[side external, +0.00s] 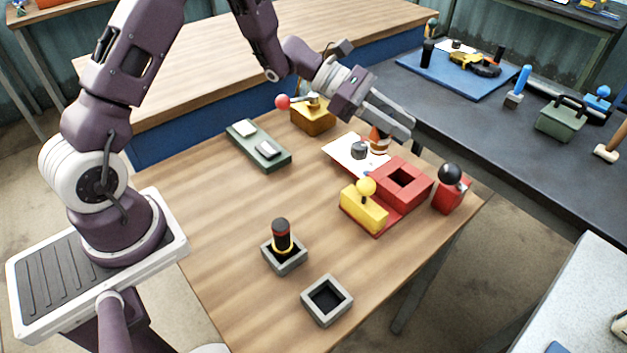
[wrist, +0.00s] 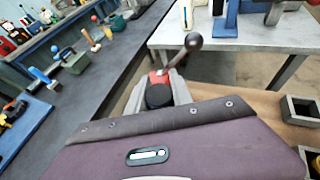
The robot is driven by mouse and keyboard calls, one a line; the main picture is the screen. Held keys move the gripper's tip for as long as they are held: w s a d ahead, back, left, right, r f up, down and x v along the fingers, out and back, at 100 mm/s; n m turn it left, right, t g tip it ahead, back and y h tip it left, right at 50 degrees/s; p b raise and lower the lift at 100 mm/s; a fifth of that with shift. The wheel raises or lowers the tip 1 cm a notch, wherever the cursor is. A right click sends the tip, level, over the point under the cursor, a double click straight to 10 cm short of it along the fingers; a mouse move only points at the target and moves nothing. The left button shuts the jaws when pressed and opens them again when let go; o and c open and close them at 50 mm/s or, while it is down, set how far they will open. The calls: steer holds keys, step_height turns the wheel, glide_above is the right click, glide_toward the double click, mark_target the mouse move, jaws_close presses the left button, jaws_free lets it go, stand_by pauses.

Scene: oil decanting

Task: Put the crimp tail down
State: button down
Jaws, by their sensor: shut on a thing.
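My gripper (side external: 411,140) is shut, reaching over the far right part of the wooden table, above and behind the red block. In the wrist view, my gripper (wrist: 157,92) has a finger on each side of a dark, round-topped piece, the crimp tail (wrist: 159,97). In the side view the fingers mostly hide it, so its lower end and its gap to the surface cannot be told. A white sheet (side external: 342,146) lies below the gripper. On it are a short dark grey cylinder (side external: 359,151) and an orange, banded piece (side external: 379,141) close beside the fingers.
A red fixture (side external: 402,184) with a square opening and a yellow block (side external: 364,211) stands close by. A red block with a black-ball lever (side external: 449,194) is at the right edge. A green tray (side external: 258,146) and grey square holders (side external: 327,299) stand elsewhere. The table's middle is clear.

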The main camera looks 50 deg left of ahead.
steer(key=s+a+m+g+h, duration=0.1)
steer(key=s+a+m+g, duration=0.2)
steer(key=s+a, duration=0.55)
steer(key=f, duration=0.3)
steer(key=s+d+f, duration=0.1)
steer(key=f, duration=0.6)
steer(key=shift+s+d+f, duration=0.25)
steer(key=shift+d+f, duration=0.05)
steer(key=shift+f, duration=0.05)
steer(key=c, duration=1.1)
jaws_free()
steer(key=shift+f, duration=0.1)
steer(key=shift+c, duration=0.2)
